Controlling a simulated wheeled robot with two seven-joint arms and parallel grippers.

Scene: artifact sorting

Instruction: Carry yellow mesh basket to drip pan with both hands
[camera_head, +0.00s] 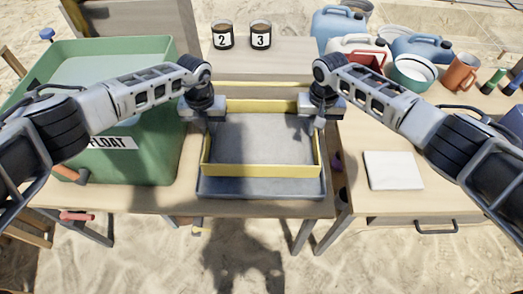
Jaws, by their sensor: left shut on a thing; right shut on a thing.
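The yellow mesh basket (262,170) is over the grey drip pan (260,189) in the middle of the table. Its yellow front wall shows near the pan's front edge, and its back rim runs between my two grippers. My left gripper (208,122) is shut on the basket's left side. My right gripper (318,122) is shut on its right side. Whether the basket's bottom touches the pan cannot be told from this view. The grippers hide parts of the side rims.
A green tank marked FLOAT (110,165) stands close on the left. Jars numbered 2 (222,36) and 3 (260,36) stand on a raised shelf behind. A white cloth or pad (393,170) lies on the right table. Jugs (338,24), a red cup-like container (461,73) and bottles crowd the back right.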

